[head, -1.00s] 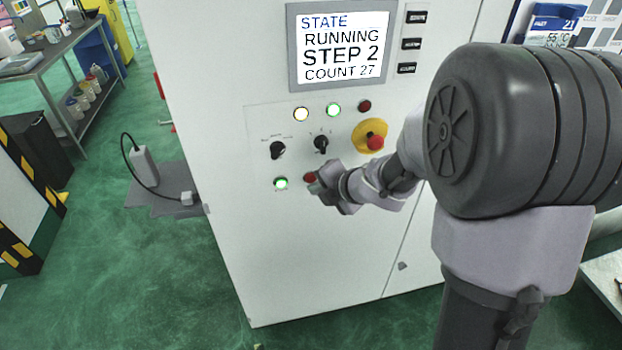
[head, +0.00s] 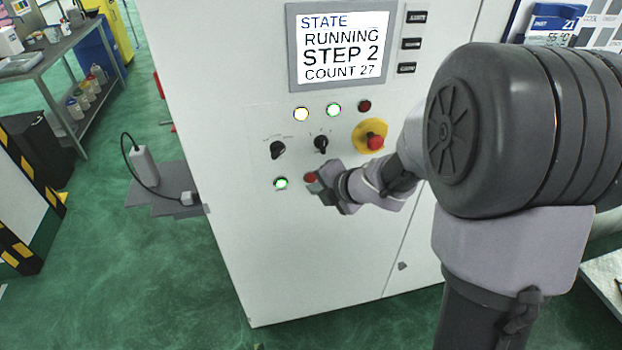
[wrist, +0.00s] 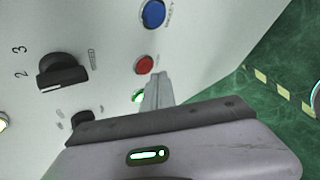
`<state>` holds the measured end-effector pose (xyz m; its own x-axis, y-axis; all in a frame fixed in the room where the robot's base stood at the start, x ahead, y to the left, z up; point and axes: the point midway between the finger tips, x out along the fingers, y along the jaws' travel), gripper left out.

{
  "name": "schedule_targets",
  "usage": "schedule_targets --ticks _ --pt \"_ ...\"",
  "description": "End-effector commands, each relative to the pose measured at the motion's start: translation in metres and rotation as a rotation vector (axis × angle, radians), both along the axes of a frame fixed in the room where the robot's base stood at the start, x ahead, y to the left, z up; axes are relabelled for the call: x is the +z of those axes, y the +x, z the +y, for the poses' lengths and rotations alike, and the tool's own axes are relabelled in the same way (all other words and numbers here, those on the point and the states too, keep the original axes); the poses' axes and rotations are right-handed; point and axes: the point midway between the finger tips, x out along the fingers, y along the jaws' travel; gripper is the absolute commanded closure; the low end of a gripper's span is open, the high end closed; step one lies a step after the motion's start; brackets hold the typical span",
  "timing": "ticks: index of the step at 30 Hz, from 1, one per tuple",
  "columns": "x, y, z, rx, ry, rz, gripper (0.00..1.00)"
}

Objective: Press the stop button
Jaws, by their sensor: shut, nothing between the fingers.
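The red stop button (head: 310,177) sits low on the white machine's panel, just right of a lit green button (head: 281,183). In the wrist view the red button (wrist: 144,65) lies between a blue button (wrist: 153,13) and the green button (wrist: 138,97), which is partly covered by my fingers. My gripper (head: 317,187) is shut and empty, its tips close beside the red button at its lower right. In the wrist view my closed fingers (wrist: 158,80) end just right of the red button. I cannot tell whether they touch the panel. The screen (head: 341,45) reads RUNNING, STEP 2, COUNT 27.
A red emergency knob on a yellow base (head: 375,142) is above and right of my gripper. Two black selector knobs, left (head: 278,150) and right (head: 321,144), sit above the buttons. Green floor at left is mostly open around a grey plate (head: 165,190).

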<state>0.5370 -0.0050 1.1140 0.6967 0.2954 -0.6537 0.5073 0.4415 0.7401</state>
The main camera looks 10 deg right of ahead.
Motion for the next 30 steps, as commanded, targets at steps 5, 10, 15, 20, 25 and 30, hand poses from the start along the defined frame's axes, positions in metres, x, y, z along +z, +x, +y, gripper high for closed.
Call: schedule_targets --ticks 5,10,15,20,25,30 --pt "0.0 0.0 0.0 0.0 0.0 0.0 1.0" --pt "0.0 0.0 0.0 0.0 0.0 0.0 1.0" --pt "0.0002 0.0015 0.0 0.0 0.0 0.0 1.0" --pt "0.0005 0.0073 0.0002 0.0 0.0 0.0 1.0" --pt "0.0 0.0086 0.0001 0.0 0.0 0.0 1.0" --pt "0.0001 0.0087 0.0 0.0 0.0 0.0 1.0"
